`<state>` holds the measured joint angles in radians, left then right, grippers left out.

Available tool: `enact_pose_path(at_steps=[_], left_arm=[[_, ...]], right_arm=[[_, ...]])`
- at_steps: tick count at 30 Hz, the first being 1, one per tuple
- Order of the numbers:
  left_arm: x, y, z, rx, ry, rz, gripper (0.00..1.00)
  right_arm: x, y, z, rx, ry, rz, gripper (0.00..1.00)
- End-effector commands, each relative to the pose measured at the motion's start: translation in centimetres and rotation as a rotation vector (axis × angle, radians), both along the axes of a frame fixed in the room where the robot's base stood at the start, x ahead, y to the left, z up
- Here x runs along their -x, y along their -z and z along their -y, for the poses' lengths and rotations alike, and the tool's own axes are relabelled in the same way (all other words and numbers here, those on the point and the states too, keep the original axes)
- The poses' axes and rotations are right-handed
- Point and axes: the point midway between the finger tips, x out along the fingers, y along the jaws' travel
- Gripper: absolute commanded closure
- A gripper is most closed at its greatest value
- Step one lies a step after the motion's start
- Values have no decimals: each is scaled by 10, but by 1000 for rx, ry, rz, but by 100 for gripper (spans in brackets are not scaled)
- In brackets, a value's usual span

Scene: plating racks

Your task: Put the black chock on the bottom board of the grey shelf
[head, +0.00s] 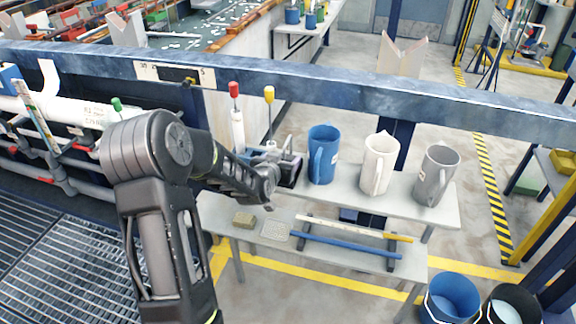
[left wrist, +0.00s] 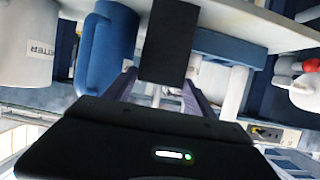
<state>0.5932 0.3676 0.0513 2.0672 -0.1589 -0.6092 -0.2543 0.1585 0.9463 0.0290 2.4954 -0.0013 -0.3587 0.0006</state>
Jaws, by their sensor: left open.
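The grey shelf has an upper board (head: 410,207) and a bottom board (head: 340,262) in front of and below it. My left gripper (head: 285,168) is at the left part of the upper board, left of a blue jug (head: 322,155). A black block, apparently the black chock (head: 293,170), is at the gripper's tip. In the left wrist view the chock (left wrist: 170,42) stands in front of my open left gripper (left wrist: 168,88), lined up between the fingers. I cannot tell whether they touch it. My right gripper is not in view.
A white jug (head: 379,163) and a grey jug (head: 436,175) stand right of the blue jug. The bottom board holds a sponge-like block (head: 245,220), a pale pad (head: 276,230) and a blue bar (head: 345,247). Two buckets stand lower right.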

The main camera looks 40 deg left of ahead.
Motion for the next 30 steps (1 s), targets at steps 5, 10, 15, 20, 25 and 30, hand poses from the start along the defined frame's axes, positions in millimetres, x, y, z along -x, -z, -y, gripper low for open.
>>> enact_pose_path(at_steps=[5,10,15,20,25,30], left_arm=[[-4,2,-1,0,0,0,36],[-3,2,-1,0,0,0,36],[-13,7,-4,2,0,-2,36],[-31,17,-11,2,-1,-1,36],[-47,24,-16,1,0,-1,36],[-47,25,-16,1,0,-1,36]], right_arm=[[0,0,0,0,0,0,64],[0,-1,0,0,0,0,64],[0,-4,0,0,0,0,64],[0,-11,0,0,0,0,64],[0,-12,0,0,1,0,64],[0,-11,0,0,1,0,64]])
